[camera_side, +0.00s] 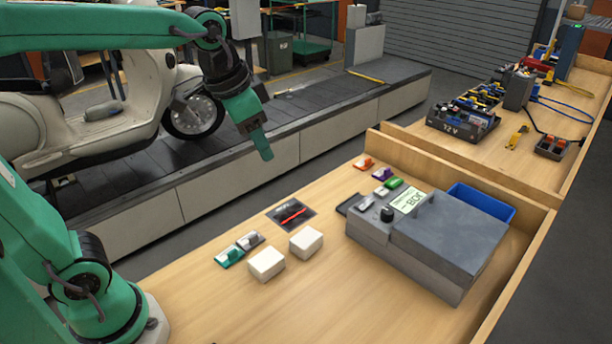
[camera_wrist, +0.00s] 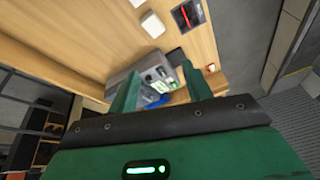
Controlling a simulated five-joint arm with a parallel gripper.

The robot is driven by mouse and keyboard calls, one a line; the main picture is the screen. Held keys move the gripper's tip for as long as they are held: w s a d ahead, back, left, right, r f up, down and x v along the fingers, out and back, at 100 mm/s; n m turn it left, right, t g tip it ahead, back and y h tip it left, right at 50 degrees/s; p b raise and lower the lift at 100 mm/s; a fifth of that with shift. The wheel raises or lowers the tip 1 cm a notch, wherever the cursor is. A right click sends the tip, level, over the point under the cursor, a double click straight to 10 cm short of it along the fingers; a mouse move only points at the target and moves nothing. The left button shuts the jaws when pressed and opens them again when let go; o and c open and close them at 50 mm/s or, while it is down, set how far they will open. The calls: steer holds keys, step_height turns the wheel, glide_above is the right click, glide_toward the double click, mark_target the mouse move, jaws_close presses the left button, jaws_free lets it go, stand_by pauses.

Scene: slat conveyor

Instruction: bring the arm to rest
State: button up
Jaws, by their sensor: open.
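My green arm reaches in from the left in the side view. My gripper (camera_side: 264,154) hangs in the air with its fingers pointing down, in front of the conveyor's near side as seen from this camera. In the wrist view the two green fingers of my gripper (camera_wrist: 158,82) stand apart with nothing between them. The gripper is open and empty. It appears clear of the bench and the scooter.
A cream scooter (camera_side: 105,125) stands on the slat conveyor (camera_side: 310,100). The wooden bench (camera_side: 215,300) holds two white blocks (camera_side: 306,242), a dark pad with a red item (camera_side: 291,214), several small coloured parts, a grey machine (camera_side: 448,245) and a blue bin (camera_side: 482,203).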

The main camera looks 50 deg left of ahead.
steer(key=s+a+f+n+t, duration=0.1)
steer(key=s+a+f+n, duration=0.2)
steer(key=s, duration=0.7)
steer(key=shift+s+f+n+t, duration=0.3)
steer(key=shift+f+n, duration=0.1)
steer(key=shift+f, duration=0.4)
